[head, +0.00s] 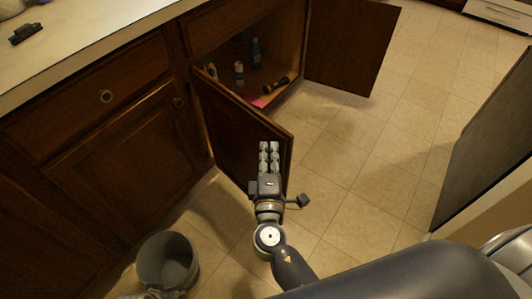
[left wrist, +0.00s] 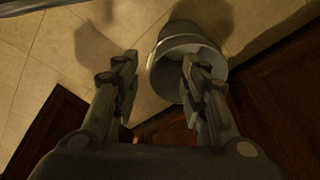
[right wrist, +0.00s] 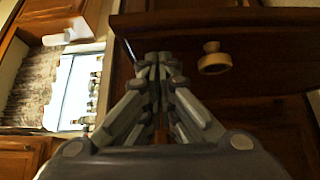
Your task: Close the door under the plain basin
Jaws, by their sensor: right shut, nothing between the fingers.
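A dark wood cabinet under the counter has two doors standing open. The left door (head: 240,125) is swung out towards me; the right door (head: 352,45) stands out on the far side of the opening. My right gripper (head: 269,146) is shut and empty, overlapping the left door's outer edge in the head view; I cannot tell whether it touches. In the right wrist view its fingers (right wrist: 158,62) are together, near dark wood with a round knob (right wrist: 214,60). My left gripper (left wrist: 160,75) is open and empty in the left wrist view. I cannot make out a basin.
A grey bucket (head: 168,262) stands on the floor at lower left; it also shows by the left fingers (left wrist: 178,58). Bottles (head: 256,52) and a dark cylinder (head: 275,86) are inside the cabinet. The tiled floor (head: 350,150) to the right is clear.

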